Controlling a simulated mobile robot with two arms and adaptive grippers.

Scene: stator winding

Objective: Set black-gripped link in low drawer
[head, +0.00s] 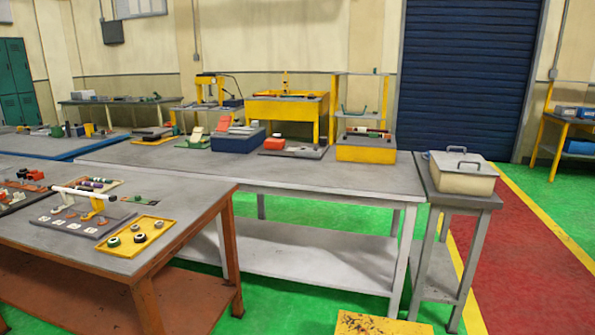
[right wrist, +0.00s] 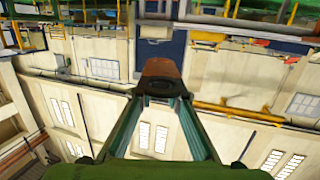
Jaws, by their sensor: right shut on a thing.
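In the right wrist view, my right gripper (right wrist: 160,98) has its two teal fingers closing in on a small brown-orange piece with a dark end (right wrist: 161,70). The piece sits at the fingertips, in the air, away from any table. I take it for the link; its black grip cannot be made out clearly. Neither gripper shows in the head view, and my left gripper is in no view. No drawer can be made out with certainty in either view.
A long grey table (head: 300,178) holds a blue box (head: 238,143) and a yellow box (head: 366,154). A side stand (head: 462,200) carries a cream lidded box (head: 463,182). An orange-framed table (head: 150,262) with trays is at left. A yellow platform (head: 385,327) is low in front.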

